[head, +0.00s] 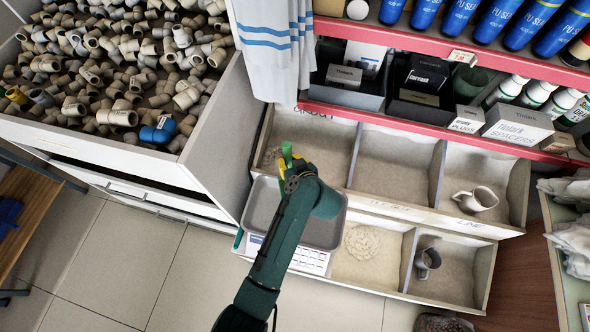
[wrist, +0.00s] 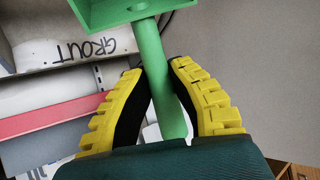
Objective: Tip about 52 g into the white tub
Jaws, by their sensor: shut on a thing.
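My gripper (head: 284,172) has yellow fingers and is shut on the handle of a green scoop (head: 287,150). In the wrist view, my gripper (wrist: 158,72) closes on both sides of the round green handle (wrist: 165,90). The scoop's head (wrist: 112,12) shows only in part at the top edge, and I cannot see what it holds. The gripper is above the left bin marked GROUT, close to its near edge. A scale with a grey pan (head: 262,205) stands below my arm, which covers part of it. I cannot pick out the white tub in either view.
A powder heap (head: 361,242) lies in a near compartment. A towel (head: 268,45) hangs behind. A crate of pipe fittings (head: 95,143) is left.

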